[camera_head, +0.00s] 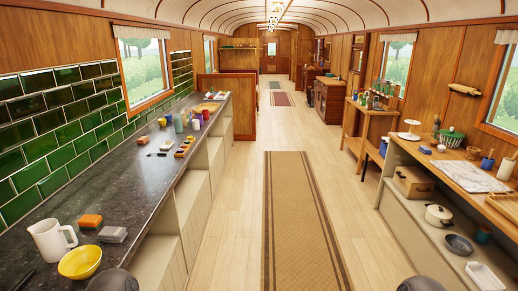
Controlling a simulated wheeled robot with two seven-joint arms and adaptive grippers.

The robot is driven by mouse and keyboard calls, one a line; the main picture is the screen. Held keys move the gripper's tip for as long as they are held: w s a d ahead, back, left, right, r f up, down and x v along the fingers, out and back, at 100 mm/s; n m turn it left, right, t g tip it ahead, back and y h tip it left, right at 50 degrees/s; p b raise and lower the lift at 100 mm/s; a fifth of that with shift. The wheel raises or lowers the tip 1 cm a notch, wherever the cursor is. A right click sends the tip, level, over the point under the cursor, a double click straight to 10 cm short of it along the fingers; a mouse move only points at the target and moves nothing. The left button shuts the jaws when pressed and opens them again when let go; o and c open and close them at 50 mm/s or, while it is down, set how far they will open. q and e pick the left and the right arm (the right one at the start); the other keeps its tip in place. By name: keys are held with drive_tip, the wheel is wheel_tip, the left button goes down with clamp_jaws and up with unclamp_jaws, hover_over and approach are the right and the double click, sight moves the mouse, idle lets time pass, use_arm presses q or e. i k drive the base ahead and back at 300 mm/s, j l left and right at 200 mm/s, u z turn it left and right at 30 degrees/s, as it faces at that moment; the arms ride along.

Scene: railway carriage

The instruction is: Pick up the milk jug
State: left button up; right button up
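The milk jug (49,243) is a white pitcher standing upright near the front left end of the dark counter (113,208). Its handle is on the right side. Nothing is holding it. A yellow bowl (80,263) sits just in front and to the right of it, covering a little of its lower edge or close to it. Neither of my grippers shows; only dark rounded parts, which look like my arms, show at the bottom edge.
An orange block (90,220) and grey blocks (113,234) lie behind and right of the jug. Cups (179,122) and small items stand farther along the counter. A long runner rug (296,215) covers the clear aisle. A shelf unit (455,172) with kitchenware stands right.

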sight(195, 123)
drive_tip(key=i+l, duration=0.1)
drive_tip(key=i, duration=1.85)
drive_tip(key=i+l+u, duration=0.15)
drive_tip(key=i+u, duration=0.2)
drive_tip(key=i, duration=0.15)
drive_tip(key=i+l+u, duration=0.3)
drive_tip(key=i, duration=0.2)
drive_tip(key=i+l+u, duration=0.35)
drive_tip(key=i, duration=0.1)
